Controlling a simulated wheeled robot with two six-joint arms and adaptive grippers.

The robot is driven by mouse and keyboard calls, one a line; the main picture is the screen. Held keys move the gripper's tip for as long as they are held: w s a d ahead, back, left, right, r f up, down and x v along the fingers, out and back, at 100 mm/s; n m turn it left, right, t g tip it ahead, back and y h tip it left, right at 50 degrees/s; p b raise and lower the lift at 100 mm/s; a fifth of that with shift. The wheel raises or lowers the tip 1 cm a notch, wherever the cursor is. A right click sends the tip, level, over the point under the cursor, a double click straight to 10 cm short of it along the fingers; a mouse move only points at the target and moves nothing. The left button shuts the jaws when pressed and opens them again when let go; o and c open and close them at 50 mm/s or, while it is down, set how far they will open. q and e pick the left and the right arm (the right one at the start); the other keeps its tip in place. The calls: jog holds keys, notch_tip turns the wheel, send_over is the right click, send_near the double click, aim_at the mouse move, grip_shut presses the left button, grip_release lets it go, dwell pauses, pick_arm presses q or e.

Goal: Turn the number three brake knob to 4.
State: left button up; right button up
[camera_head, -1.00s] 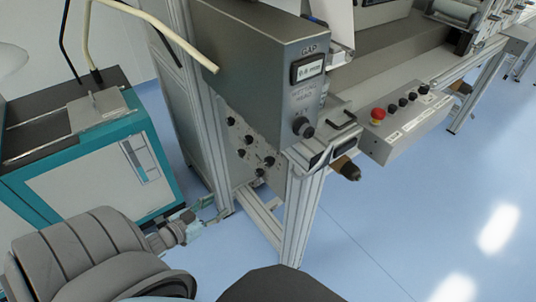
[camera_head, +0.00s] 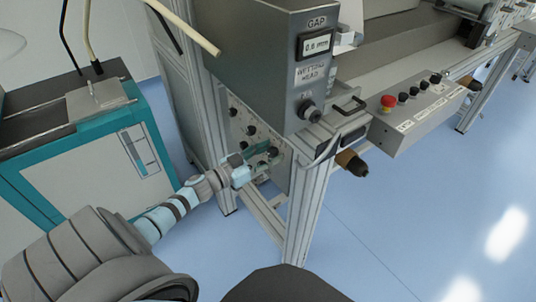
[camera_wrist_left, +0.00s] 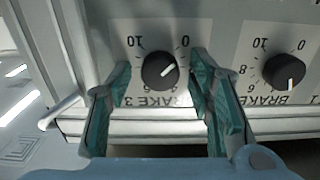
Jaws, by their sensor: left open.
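The brake 3 knob (camera_wrist_left: 160,70) is round and black with a white pointer line, on a light panel. In the left wrist view its pointer aims right and slightly up, below the 0 mark; its label reads upside down. My left gripper (camera_wrist_left: 160,98) is open, with one teal finger on each side of the knob's lower part. I cannot tell whether they touch it. In the head view my left gripper (camera_head: 260,160) is at the lower part of the knob panel (camera_head: 242,118), partly hiding the knobs there. My right gripper is not in view.
Another black knob, brake 1 (camera_wrist_left: 283,70), sits close to the right finger. The grey gap display box (camera_head: 270,70) overhangs the panel. An aluminium frame post (camera_head: 305,210) stands right of it. A teal cabinet (camera_head: 90,170) stands at left.

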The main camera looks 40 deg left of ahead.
pick_arm(q)
jog(key=shift+c, duration=0.3)
grip_shut()
